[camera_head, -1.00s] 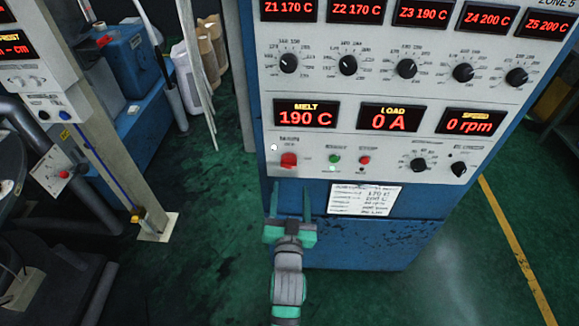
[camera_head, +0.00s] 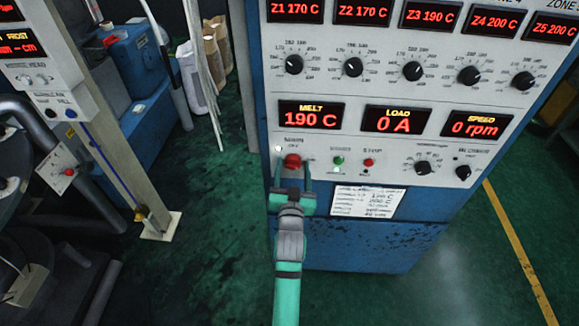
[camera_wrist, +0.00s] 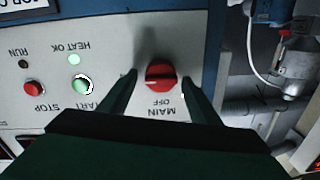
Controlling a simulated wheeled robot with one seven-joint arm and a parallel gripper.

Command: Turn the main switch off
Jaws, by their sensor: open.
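The main switch is a red rotary knob (camera_head: 292,161) at the lower left of the control panel (camera_head: 385,150). In the wrist view the knob (camera_wrist: 161,76) shows a pale pointer line lying roughly level, with the labels MAIN and OFF beside it, upside down. My gripper (camera_head: 291,170) is open, with one finger on each side of the knob. In the wrist view the fingers (camera_wrist: 158,85) stand apart from the knob, with a visible gap on both sides. A white lamp (camera_head: 278,148) is lit above and left of the knob.
A green start button (camera_head: 338,160) and a red stop button (camera_head: 369,162) sit just right of the knob. A paper label (camera_head: 367,201) hangs below the panel. Displays read MELT 190 C, LOAD 0 A and SPEED 0 rpm. Green floor is free left of the cabinet.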

